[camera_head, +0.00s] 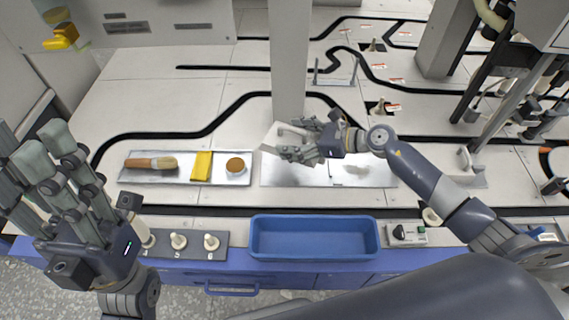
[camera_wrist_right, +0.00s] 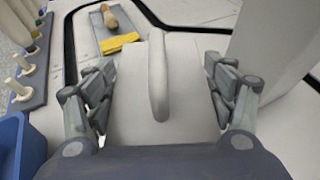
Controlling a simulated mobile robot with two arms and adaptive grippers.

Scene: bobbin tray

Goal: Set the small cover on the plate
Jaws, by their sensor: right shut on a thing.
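My right gripper (camera_head: 297,143) is shut on the small cover (camera_head: 274,139), a white piece with a raised bar handle. The cover also shows in the right wrist view (camera_wrist_right: 158,100), between the fingers on both sides. In the head view the cover is over the left part of a flat silver plate (camera_head: 376,175); whether it touches the plate I cannot tell. The hand and cover hide some of the plate. My left gripper (camera_head: 45,150) is raised at the left, its fingers extended and apart, holding nothing.
A silver tray (camera_head: 222,177) left of the plate holds a brush (camera_head: 150,162), a yellow block (camera_head: 201,166) and a small round cup (camera_head: 236,166). A blue bin (camera_head: 313,254) and a peg board (camera_head: 191,254) stand in front. A grey column (camera_head: 288,60) rises behind the plate.

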